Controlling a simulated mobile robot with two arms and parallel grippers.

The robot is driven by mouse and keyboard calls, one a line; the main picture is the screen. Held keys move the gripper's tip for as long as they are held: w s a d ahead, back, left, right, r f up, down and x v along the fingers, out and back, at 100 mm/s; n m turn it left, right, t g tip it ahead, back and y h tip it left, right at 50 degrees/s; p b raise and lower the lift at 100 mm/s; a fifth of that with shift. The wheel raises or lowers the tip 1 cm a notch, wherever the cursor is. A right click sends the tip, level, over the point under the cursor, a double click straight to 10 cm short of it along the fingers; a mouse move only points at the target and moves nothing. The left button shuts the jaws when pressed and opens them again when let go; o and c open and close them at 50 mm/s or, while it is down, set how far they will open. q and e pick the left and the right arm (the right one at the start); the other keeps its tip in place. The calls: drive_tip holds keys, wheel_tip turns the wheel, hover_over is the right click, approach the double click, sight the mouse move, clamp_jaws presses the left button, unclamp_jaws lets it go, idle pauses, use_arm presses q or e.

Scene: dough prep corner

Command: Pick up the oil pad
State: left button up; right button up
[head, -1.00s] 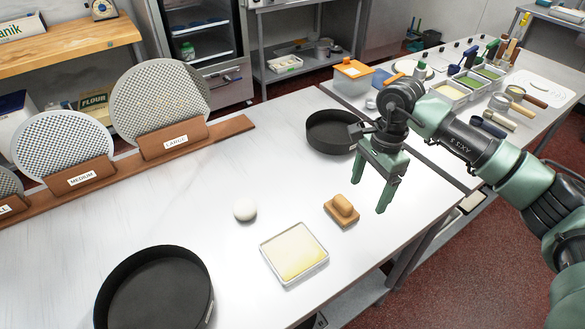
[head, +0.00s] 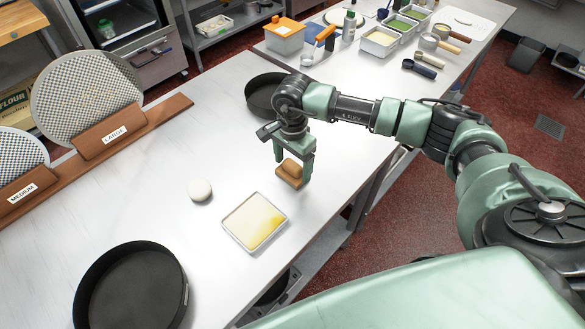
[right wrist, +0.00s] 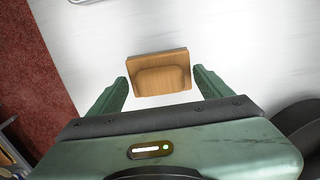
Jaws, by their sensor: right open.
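The oil pad (head: 289,172) is a small tan block with a rounded wooden grip on top, lying on the white table. My right gripper (head: 293,168) is open above the pad, with its fingers pointing down. In the right wrist view the pad (right wrist: 158,74) lies between and just beyond the two spread fingertips of the right gripper (right wrist: 160,87), with a gap on each side. The head view does not show clearly how high the fingertips are. My left gripper is not in view.
A tray of yellow oil (head: 255,222) and a white dough ball (head: 200,190) lie left of the pad. One black pan (head: 262,93) stands behind the gripper, another (head: 131,290) at front left. The table's edge runs close to the pad's right.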

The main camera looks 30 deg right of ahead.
sight(293, 164)
drive_tip(key=c, duration=1.5)
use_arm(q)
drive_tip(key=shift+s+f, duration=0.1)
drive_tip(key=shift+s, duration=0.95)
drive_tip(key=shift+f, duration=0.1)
use_arm(e)
drive_tip(key=shift+r, duration=0.15)
use_arm(q)
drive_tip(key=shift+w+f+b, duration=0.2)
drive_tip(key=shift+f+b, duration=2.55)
drive_tip(key=shift+b, duration=0.1)
use_arm(e)
drive_tip(key=shift+r, duration=9.9)
